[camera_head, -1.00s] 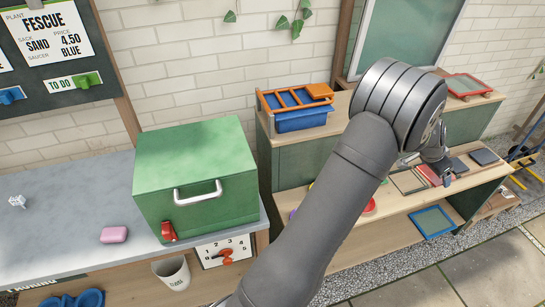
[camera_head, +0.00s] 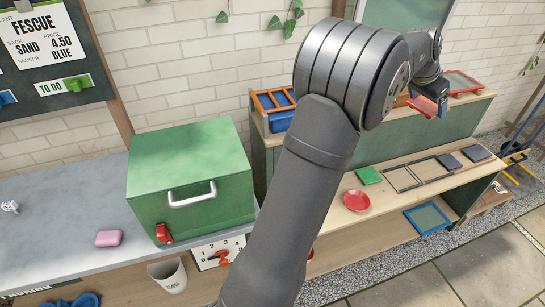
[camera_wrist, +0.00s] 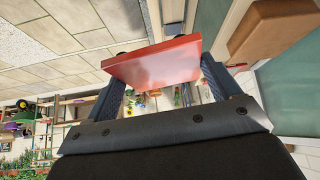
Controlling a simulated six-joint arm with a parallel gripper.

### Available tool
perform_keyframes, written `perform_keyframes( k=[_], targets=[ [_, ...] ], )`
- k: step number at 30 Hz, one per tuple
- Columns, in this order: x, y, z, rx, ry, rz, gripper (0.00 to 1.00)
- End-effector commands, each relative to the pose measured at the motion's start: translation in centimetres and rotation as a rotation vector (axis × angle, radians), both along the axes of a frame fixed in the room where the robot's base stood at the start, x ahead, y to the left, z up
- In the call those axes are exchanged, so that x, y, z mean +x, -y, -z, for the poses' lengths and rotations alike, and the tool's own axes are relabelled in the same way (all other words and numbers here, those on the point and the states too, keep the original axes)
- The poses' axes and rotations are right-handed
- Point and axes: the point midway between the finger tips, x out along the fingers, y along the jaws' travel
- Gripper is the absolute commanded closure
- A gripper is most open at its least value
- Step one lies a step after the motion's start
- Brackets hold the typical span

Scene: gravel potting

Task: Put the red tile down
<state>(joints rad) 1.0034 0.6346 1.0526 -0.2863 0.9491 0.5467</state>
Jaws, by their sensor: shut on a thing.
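The red tile (camera_wrist: 155,62) is held between the two fingers of my gripper (camera_wrist: 163,72) in the wrist view, its flat face toward the camera. In the head view the red tile (camera_head: 423,105) is a small red edge at my gripper (camera_head: 432,104), raised above the lower bench and in front of the upper shelf. The black slotted frame (camera_head: 418,174) lies on the lower bench, below and apart from the tile, with bare openings.
A red saucer (camera_head: 357,201) sits on the lower bench, and a blue-rimmed tray (camera_head: 428,218) is below its front edge. A red-rimmed sieve (camera_head: 461,82) lies on the upper shelf (camera_head: 398,108) close to my gripper. A green box (camera_head: 190,175) stands on the left counter.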

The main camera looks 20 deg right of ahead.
Motion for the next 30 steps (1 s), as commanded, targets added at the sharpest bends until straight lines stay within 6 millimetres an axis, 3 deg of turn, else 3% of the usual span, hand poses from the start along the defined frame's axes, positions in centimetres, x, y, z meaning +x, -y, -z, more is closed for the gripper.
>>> perform_keyframes(
  k=[8,15,24,30],
  targets=[
    [10.5,-8.4,-0.2,-0.001,0.001,-0.206,0.45],
    [19.0,-18.5,-0.3,-0.001,0.002,-0.411,0.45],
    [26.7,-33.1,-0.3,0.0,0.001,-0.672,0.45],
    [29.7,-43.7,-0.3,-0.001,0.002,-0.849,0.45]
  ],
)
